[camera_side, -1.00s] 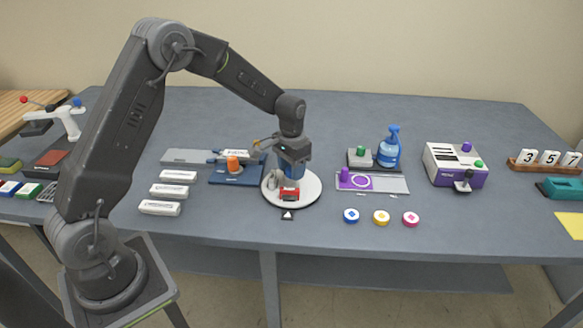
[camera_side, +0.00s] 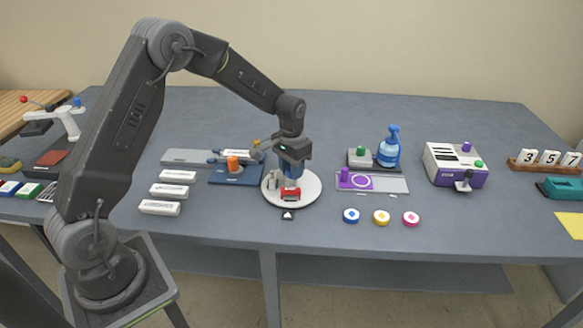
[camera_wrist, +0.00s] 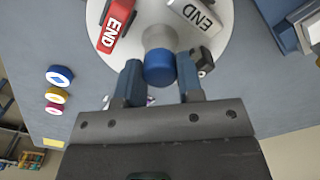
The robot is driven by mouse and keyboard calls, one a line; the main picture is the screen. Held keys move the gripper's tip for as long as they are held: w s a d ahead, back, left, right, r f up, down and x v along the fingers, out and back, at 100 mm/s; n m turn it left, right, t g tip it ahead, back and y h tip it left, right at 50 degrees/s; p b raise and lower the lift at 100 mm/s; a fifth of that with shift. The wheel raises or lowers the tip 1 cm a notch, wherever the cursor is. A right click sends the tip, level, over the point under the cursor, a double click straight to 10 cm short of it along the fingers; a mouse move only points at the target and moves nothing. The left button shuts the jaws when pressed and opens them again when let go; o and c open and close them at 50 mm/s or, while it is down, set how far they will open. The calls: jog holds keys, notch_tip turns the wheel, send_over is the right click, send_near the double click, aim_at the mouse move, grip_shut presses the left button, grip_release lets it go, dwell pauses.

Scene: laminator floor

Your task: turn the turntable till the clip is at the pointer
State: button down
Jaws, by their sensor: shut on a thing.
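The turntable (camera_side: 310,186) is a white round disc with a blue-capped centre knob (camera_wrist: 160,68). My gripper (camera_wrist: 160,85) stands over it, its fingers on either side of the knob and shut on it. A black clip (camera_wrist: 203,60) lies on the disc near the right finger in the wrist view; my gripper hides it in the side view. A red END block (camera_wrist: 116,25) and a white END block (camera_wrist: 195,14) also lie on the disc. The pointer (camera_side: 288,215), a white triangle on a dark plate, is at the disc's front edge, with the red block nearest it.
Blue, yellow and pink pucks (camera_side: 381,217) lie front right. A purple-marked plate (camera_side: 390,184) and a blue bottle (camera_side: 389,150) are to the right. A dark blue tray (camera_side: 237,178) and several white boxes (camera_side: 160,208) are to the left.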

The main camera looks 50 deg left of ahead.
jog(key=shift+n, duration=4.3)
jog(key=shift+r+n, duration=0.1)
jog(key=shift+n, duration=4.3)
jog(key=c, duration=0.8)
grip_release()
jog(key=shift+o, duration=0.2)
